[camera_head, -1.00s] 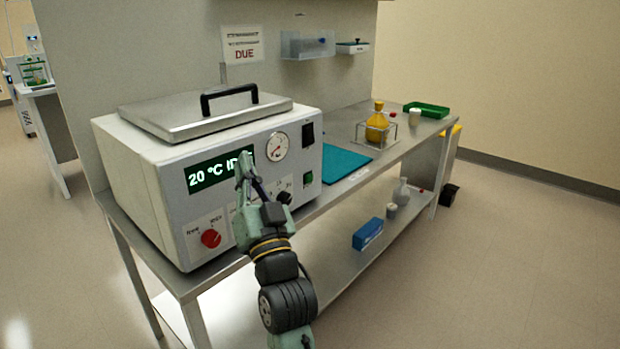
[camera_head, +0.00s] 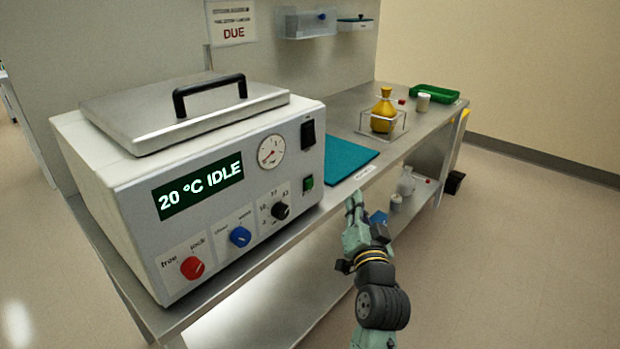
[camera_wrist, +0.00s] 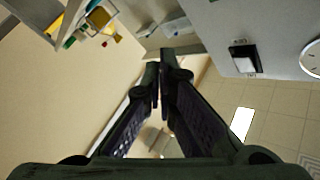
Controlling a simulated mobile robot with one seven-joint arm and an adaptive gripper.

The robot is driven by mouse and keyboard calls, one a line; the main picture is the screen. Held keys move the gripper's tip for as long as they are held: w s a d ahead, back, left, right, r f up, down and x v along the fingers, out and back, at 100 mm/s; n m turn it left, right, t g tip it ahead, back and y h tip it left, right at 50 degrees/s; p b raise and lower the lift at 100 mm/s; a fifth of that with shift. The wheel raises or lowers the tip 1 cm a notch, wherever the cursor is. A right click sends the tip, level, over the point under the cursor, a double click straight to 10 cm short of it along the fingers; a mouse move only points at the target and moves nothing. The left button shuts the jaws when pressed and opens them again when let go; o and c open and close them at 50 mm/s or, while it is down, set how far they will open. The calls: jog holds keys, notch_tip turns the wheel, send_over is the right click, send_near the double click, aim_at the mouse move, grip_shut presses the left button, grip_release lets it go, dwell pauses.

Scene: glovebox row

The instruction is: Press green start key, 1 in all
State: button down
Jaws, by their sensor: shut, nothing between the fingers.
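The machine (camera_head: 100,150) is a white box with a lidded top and a display reading "20 °C IDLE". My gripper (camera_head: 353,197) is shut and empty, to the right of the key and apart from it, by the bench's front edge. In the wrist view the closed fingers (camera_wrist: 161,62) point ahead, with the rocker switch (camera_wrist: 243,57) to their right. I cannot make out the green key there.
The panel also has a red knob (camera_head: 192,268), a blue knob (camera_head: 240,237), a black knob (camera_head: 281,211) and a round gauge (camera_head: 271,152). A teal mat (camera_head: 350,158) lies right of the machine. Beyond it stands a yellow flask (camera_head: 384,112) in a wire holder.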

aim_at(309, 184)
jog(key=shift+s+r, duration=0.1)
jog(key=shift+s, duration=0.05)
jog(key=w+a+p, duration=0.2)
jog(key=w+a, duration=0.3)
jog(key=a, duration=0.2)
dwell(0.5)
jog(key=shift+w+a, duration=0.1)
jog(key=shift+w, duration=0.05)
dwell(1.2)
jog(key=shift+w+a, duration=0.2)
jog(key=shift+a, duration=0.1)
jog(key=shift+w+a+p, duration=0.3)
jog(key=shift+a+p, duration=0.05)
jog(key=shift+p, duration=0.05)
dwell(0.7)
dwell(0.3)
jog(key=shift+s+d, duration=0.55)
jog(key=shift+d, duration=0.15)
